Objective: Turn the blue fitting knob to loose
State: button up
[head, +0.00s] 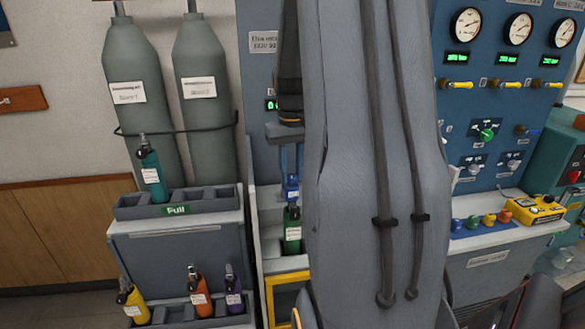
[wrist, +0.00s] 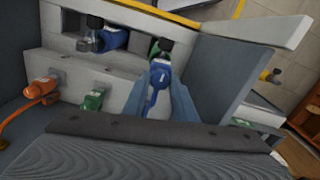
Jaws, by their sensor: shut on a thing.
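The blue fitting (wrist: 158,80) sits between the fingers of my gripper (wrist: 161,88) in the wrist view, with a dark cap or stem beyond it. The gripper is shut on this blue fitting. In the head view, the blue fitting (head: 291,187) shows just above a green bottle (head: 292,232), and my gripper (head: 291,165) reaches down to it from above. The knob's markings and its turned position are too small to read. My arm hides much of the bench to the right.
Another blue part (wrist: 113,38) lies to the left, with a green fitting (wrist: 93,101) and an orange fitting (wrist: 42,89) nearer. A grey wall (wrist: 222,75) stands close on the right. A rack marked Full (head: 128,208) holds a teal bottle (head: 152,170).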

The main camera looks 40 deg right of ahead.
aim_at(291, 176)
jog(key=shift+n, duration=0.6)
jog(key=shift+p, duration=0.3)
jog(key=o, duration=1.1)
jog(key=shift+c, duration=0.2)
jog(key=shift+r, duration=0.1)
notch_tip(291, 176, up, 8)
jog(key=shift+f+b, duration=0.15)
jog(key=shift+b, duration=1)
jog(key=shift+a, duration=0.1)
